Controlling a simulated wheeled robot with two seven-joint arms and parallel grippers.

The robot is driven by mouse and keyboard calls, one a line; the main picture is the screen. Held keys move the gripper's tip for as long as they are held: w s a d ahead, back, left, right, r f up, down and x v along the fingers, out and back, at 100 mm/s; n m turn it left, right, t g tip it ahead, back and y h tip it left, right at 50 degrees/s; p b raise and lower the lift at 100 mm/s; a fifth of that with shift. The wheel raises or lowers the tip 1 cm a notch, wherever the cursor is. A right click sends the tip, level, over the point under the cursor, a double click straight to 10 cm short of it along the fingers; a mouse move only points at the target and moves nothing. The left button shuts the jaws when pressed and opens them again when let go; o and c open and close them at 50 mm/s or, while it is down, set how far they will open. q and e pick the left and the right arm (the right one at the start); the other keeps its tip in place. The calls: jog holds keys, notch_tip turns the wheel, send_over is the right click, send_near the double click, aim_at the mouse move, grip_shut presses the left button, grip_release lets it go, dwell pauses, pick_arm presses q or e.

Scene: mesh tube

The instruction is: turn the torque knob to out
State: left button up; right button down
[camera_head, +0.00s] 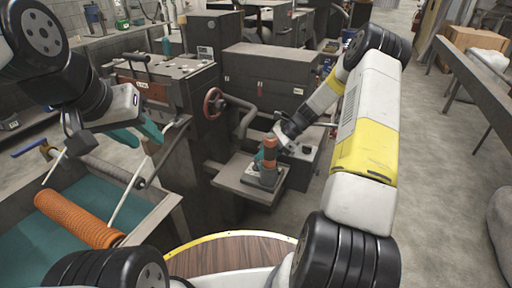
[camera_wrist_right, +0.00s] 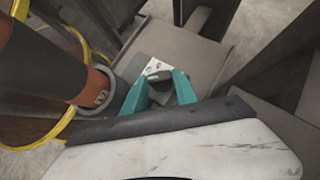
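An upright tool with an orange top and grey body (camera_head: 269,152) stands on a small grey plate (camera_head: 232,180) fixed to the machine. I cannot make out which part is the torque knob. My right gripper (camera_wrist_right: 164,75) is low beside the tool, its teal fingers apart. A dark piece and a silver plate show between them; contact is unclear. My left gripper (camera_head: 140,138) is open and empty above the bin, away from the tool.
A grey bin with a teal floor (camera_head: 30,242) holds an orange mesh tube (camera_head: 78,218) at the lower left. A machine with a red handwheel (camera_head: 213,103) stands behind. A round wooden top with yellow edge (camera_head: 235,262) is in front. Bare floor lies to the right.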

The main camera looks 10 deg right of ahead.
jog(key=shift+w+n+g+h, duration=0.15)
jog(key=shift+n+g, duration=0.35)
jog(key=shift+n, duration=0.15)
jog(key=shift+w+n+g+h, duration=0.15)
jog(key=shift+n+g, duration=0.35)
jog(key=shift+n, duration=0.15)
jog(key=c, duration=1.2)
grip_release()
jog(key=shift+c, duration=0.2)
jog(key=shift+s, duration=0.1)
